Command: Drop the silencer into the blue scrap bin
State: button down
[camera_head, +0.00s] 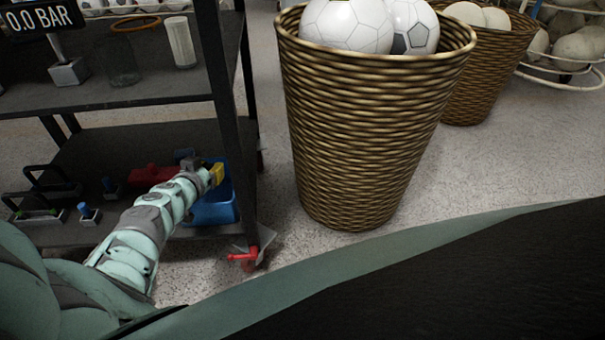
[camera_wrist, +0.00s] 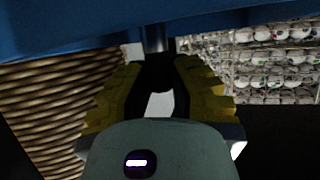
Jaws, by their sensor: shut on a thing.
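The blue scrap bin (camera_head: 212,212) sits at the right end of the lower shelf of a dark rack. My gripper (camera_head: 217,174), with yellow fingers, is at the bin's upper part in the head view, and the arm hides part of the bin. In the wrist view my gripper (camera_wrist: 158,72) is shut on a small dark cylindrical thing, likely the silencer (camera_wrist: 155,38), which shows between the fingertips. The blue bin (camera_wrist: 215,20) fills the top of that view, close beyond the fingertips. The head view does not show the silencer clearly.
The dark rack's post (camera_head: 229,120) stands just right of the bin. A tall wicker basket (camera_head: 365,130) of balls stands on the floor to the right. A red-handled item (camera_head: 243,257) is at the rack's foot. Small tools and a red object (camera_head: 150,174) lie on the lower shelf.

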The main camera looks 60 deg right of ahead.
jog(key=shift+s+a+f, duration=0.1)
jog(key=shift+s+f, duration=0.05)
jog(key=shift+f, duration=0.1)
jog(key=c, duration=0.9)
grip_release()
jog(key=shift+v, duration=5.95)
jog(key=shift+a, duration=0.1)
